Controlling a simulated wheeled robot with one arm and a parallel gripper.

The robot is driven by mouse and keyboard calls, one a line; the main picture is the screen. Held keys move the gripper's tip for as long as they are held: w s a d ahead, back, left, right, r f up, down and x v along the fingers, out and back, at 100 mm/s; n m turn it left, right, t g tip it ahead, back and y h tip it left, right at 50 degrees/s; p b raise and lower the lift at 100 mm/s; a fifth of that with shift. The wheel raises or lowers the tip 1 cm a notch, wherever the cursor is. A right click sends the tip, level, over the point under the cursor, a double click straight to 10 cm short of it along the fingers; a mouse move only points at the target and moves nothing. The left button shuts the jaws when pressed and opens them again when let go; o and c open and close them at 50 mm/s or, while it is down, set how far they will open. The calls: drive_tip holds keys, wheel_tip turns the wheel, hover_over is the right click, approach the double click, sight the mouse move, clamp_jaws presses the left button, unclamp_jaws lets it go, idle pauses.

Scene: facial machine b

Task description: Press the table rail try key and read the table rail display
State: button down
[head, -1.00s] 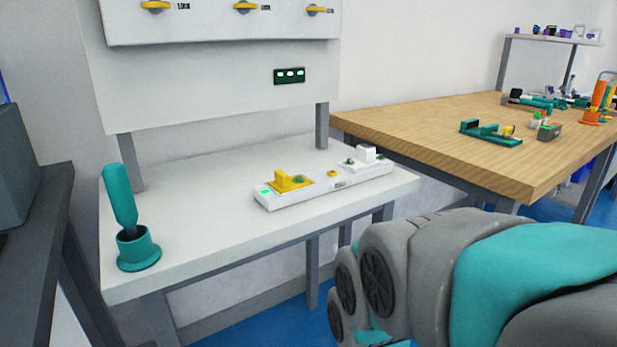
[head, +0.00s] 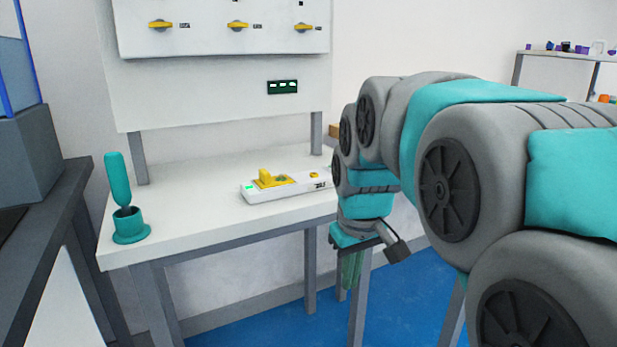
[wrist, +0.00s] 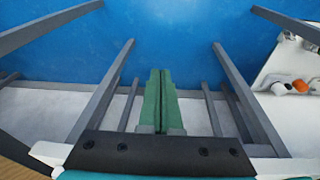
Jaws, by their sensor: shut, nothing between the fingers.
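The white table rail (head: 290,188) lies on the white table, carrying a yellow block (head: 269,178). A small round yellow key (head: 314,175) sits on it beside dark lettering that is too small to read surely. A small green lit window (head: 249,187) is at the rail's left end; no reading is legible. My arm hides the rail's right end. My gripper (head: 350,285) hangs pointing down, right of the rail and beyond the table's right edge, apart from the key. In the wrist view its green fingers (wrist: 160,75) are together and empty, above the floor.
The white table (head: 190,220) has a teal holder (head: 130,225) with a handle at left. An upright panel (head: 220,95) behind bears yellow knobs and a dark display (head: 282,87) with lit segments. A dark grey bench (head: 60,200) stands at left.

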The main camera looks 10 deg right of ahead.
drive_tip(key=w+r+n+t+b, duration=0.1)
drive_tip(key=w+r+n+t, duration=0.1)
drive_tip(key=w+r, duration=0.6)
drive_tip(key=w+r+n+t, duration=0.15)
drive_tip(key=w+r, duration=0.35)
drive_tip(key=w, duration=0.7)
wheel_tip(320, 180, up, 7)
drive_tip(key=n+t+b, duration=0.1)
drive_tip(key=n+t, duration=0.2)
drive_tip(key=t, duration=0.1)
hover_over(314, 176)
drive_tip(key=shift+d+g, duration=0.25)
drive_tip(key=shift+f, duration=0.1)
wheel_tip(314, 176, down, 8)
drive_tip(key=b, duration=0.7)
drive_tip(key=shift+b, duration=0.35)
drive_tip(key=shift+f, duration=0.3)
drive_tip(key=shift+f+b, duration=0.35)
drive_tip(key=shift+f, duration=0.05)
